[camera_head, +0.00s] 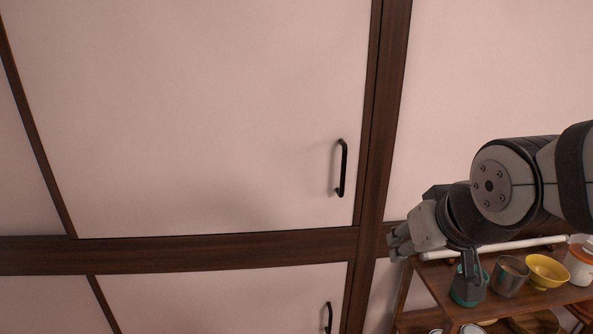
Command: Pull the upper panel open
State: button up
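The upper panel (200,110) is a large pale pink door in a dark brown wooden frame, and it looks shut. Its black bar handle (343,168) stands upright near the panel's right edge. My gripper (396,246) is to the right of and below that handle, apart from it, in front of the frame post. The fingers are small and seen at an angle, so I cannot tell whether they are open or shut. Nothing is seen between them.
A lower panel (220,300) with its own black handle (328,318) sits below the brown crossbar (200,252). At the right, a wooden shelf (440,284) holds a teal cup (466,292), a grey cup (508,280), a yellow bowl (546,270) and a white-and-orange pot (580,266).

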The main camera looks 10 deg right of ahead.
jog(key=w+d+t+p, duration=0.15)
jog(key=w+t, duration=0.25)
jog(key=w, duration=0.8)
jog(key=n+t+y+b, duration=0.3)
jog(key=t+y+b, duration=0.1)
jog(key=t, duration=0.2)
send_near(344, 174)
jog(key=w, duration=0.3)
jog(key=w+a, duration=0.1)
jog(key=w, duration=0.3)
jog(key=w+a, duration=0.1)
jog(key=w, duration=0.2)
jog(key=shift+w, duration=0.25)
jog(key=shift+r, duration=0.1)
grip_shut()
